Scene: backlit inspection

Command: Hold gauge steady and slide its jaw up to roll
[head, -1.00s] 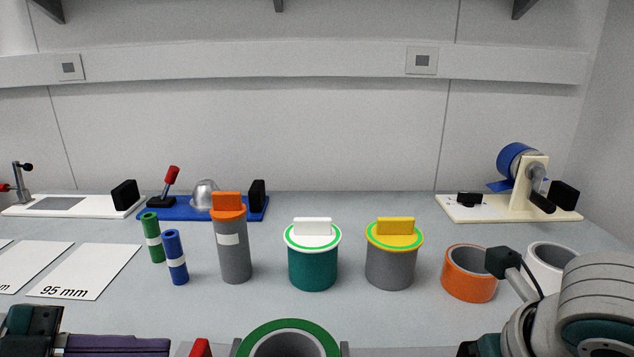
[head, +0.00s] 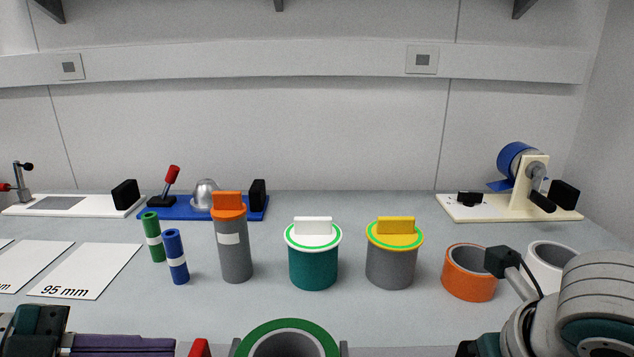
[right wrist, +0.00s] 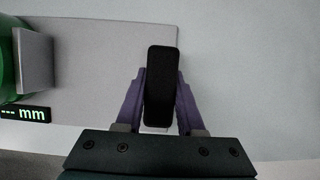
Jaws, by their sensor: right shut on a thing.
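A large roll (head: 285,340) with a green outer layer and grey core stands at the bottom edge of the head view. A grey gauge jaw (head: 344,349) shows at its right side and another grey edge at its left. In the right wrist view I see the grey gauge plate (right wrist: 105,50), a jaw block (right wrist: 33,62) beside the green roll (right wrist: 6,60), and a display reading "--- mm" (right wrist: 24,113). My right gripper (right wrist: 160,80) is shut on a black grip (right wrist: 161,70). My left gripper (head: 172,346) is at lower left, near a red piece (head: 200,348); its opening is unclear.
Behind stand a teal canister (head: 313,265), a grey canister (head: 390,265), a tall grey cylinder (head: 234,255), small green (head: 153,240) and blue (head: 175,260) rolls, and an orange ring (head: 468,275). A white card marked 95 mm (head: 85,268) lies left. A tape stand (head: 520,207) is back right.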

